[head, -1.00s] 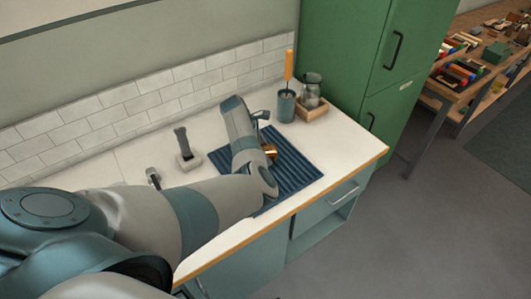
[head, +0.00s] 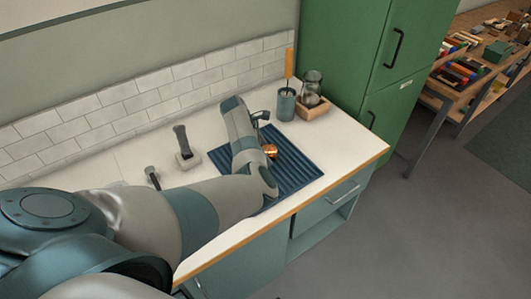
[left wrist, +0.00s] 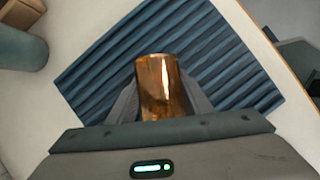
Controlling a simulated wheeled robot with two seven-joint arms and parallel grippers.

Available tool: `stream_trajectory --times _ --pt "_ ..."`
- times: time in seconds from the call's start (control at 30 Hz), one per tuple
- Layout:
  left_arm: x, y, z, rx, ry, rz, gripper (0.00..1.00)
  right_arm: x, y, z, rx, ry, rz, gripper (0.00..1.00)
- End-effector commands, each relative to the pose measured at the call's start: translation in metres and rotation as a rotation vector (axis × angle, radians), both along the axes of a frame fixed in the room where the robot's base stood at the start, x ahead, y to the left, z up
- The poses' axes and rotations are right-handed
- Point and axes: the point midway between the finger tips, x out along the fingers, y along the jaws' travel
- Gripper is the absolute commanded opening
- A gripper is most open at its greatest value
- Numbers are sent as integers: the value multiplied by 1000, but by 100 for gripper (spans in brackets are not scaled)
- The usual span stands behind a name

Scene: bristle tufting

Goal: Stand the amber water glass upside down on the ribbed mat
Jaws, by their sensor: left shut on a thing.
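The amber water glass (left wrist: 158,85) is between the two fingers of my left gripper (left wrist: 160,98) in the left wrist view, and the gripper is shut on it. The ribbed mat (left wrist: 222,50) is dark blue and lies behind the glass in that view. In the head view a small part of the glass (head: 270,151) shows beside my left forearm, over the mat (head: 296,172). My arm hides part of the mat and most of the gripper. I cannot tell which end of the glass is up or whether it touches the mat. My right gripper is not in view.
A grey holder with a dark handle (head: 184,150) stands left. The counter's wooden front edge (head: 340,186) is close to the mat.

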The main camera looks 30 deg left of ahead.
Motion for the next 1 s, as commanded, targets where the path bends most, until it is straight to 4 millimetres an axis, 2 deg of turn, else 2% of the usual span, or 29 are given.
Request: stream_trajectory --times 0.27,0.3,0.4,0.77,1.0 --pt "0 0 -4 0 0 0 13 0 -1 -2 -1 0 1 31" --pt "0 0 -4 -1 -1 0 48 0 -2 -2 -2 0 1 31" --pt "0 0 -4 0 0 0 67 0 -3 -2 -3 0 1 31" --pt "-1 1 -4 1 1 0 67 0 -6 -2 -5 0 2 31" --pt "-4 7 10 2 -2 1 67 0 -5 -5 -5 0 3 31"
